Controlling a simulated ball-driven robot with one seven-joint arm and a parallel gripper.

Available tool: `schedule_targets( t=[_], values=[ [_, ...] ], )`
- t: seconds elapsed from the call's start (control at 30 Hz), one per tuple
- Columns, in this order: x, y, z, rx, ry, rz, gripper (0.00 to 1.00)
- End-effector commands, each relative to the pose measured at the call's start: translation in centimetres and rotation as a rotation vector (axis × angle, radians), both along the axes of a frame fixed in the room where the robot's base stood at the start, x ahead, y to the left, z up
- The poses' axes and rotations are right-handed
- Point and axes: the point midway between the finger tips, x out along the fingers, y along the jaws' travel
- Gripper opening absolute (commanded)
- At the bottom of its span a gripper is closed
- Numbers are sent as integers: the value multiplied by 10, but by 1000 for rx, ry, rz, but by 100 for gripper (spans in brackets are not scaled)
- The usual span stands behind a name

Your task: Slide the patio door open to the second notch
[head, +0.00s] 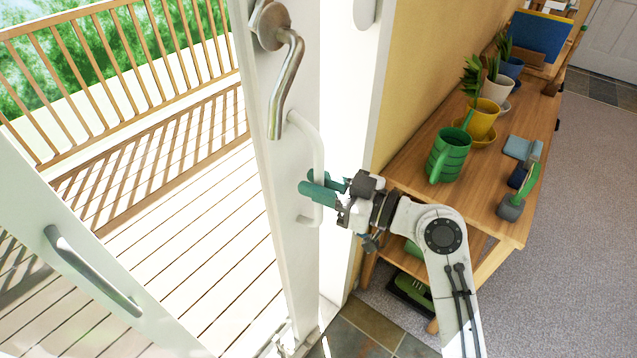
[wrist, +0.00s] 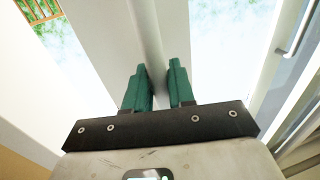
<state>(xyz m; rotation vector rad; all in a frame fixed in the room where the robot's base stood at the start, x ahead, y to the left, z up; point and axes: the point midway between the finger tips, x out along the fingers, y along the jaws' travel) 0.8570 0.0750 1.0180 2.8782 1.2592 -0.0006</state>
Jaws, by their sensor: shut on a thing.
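The patio door's white frame edge (head: 280,210) stands upright in the middle of the head view. A white bow-shaped pull handle (head: 317,150) is on it. My gripper (head: 318,189), with teal fingers, is shut on the lower part of this handle. In the wrist view the fingers (wrist: 158,90) stand on both sides of the white bar (wrist: 150,45). A metal lever handle (head: 288,80) sits higher on the door. The notches cannot be made out; the foot of the door is small and partly washed out by light.
Another white panel with a grey bar handle (head: 92,270) is at lower left. Beyond is a sunlit wooden deck (head: 190,200) with a railing (head: 120,60).

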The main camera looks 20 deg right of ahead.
Motion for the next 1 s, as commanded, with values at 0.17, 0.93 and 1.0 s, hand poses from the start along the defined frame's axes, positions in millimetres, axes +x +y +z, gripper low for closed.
schedule_targets(
  t=[0.17, 0.93, 1.0],
  values=[
    [0, 0, 0, 0, 0, 0, 0],
    [-5, 7, 0, 1, 1, 5, 26],
    [-5, 7, 0, 1, 1, 4, 32]
  ],
)
